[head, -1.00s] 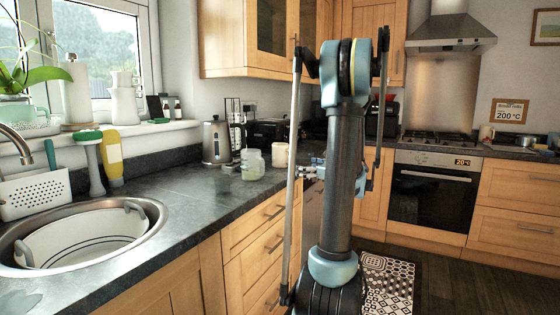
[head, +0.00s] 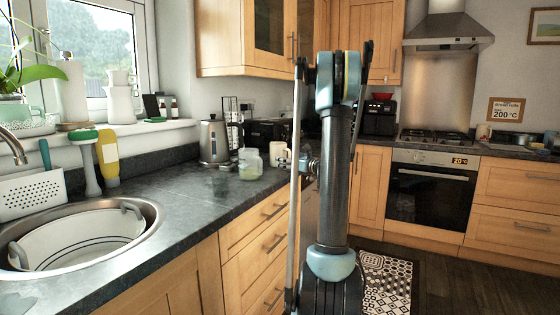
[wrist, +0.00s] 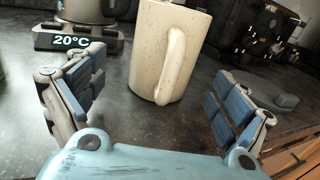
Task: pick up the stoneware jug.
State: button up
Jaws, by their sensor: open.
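The stoneware jug (wrist: 152,50) is cream and speckled and stands upright on the dark worktop. In the head view the jug (head: 279,154) stands near the worktop's front edge, just left of my arm. My gripper (wrist: 162,97) is open and empty, with one finger pad on each side of the picture and the jug seen between them, a little beyond. In the head view my gripper is mostly hidden behind my arm.
A glass jar (head: 250,164) stands just left of the jug. A kettle (head: 214,141) is behind it, its base showing 20°C in the wrist view. A dark machine (wrist: 255,35) stands behind right. A dark flat object (wrist: 272,97) lies beyond the right finger.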

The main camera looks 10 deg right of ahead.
jog(key=shift+x, duration=2.8)
jog(key=shift+w+d+r, duration=0.15)
jog(key=shift+d+r, duration=0.05)
jog(key=shift+d, duration=0.05)
jog(key=c, duration=1.8)
